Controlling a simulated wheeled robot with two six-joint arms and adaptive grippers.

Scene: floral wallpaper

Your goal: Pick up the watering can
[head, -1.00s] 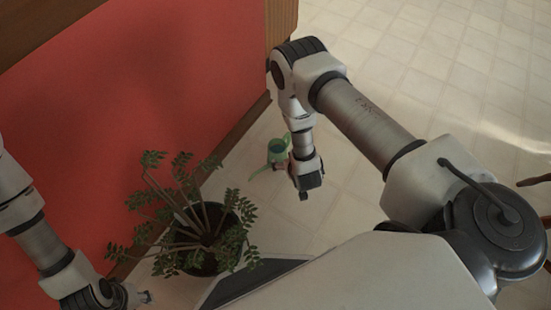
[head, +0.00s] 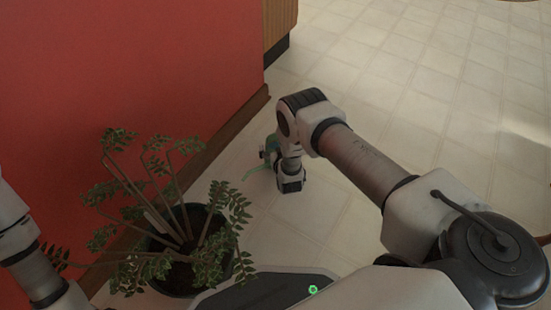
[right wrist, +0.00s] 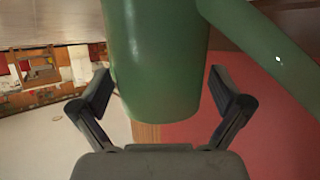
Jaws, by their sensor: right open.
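The green watering can (head: 271,149) is on the floor near the red wall, partly hidden behind my right wrist in the head view. In the right wrist view the can's green body (right wrist: 157,60) is very close and sits between the two fingers, with a green spout or handle running off to the upper right. My right gripper (right wrist: 163,88) is open, one finger on each side of the body. No firm contact shows. My left gripper is out of view; only part of my left arm shows at the left edge.
A potted plant (head: 183,245) with spreading leaves stands on the floor at the lower left, between my arms. The red wall (head: 130,70) and its brown baseboard (head: 228,130) run close beside the can. The tiled floor (head: 430,90) at the upper right is clear.

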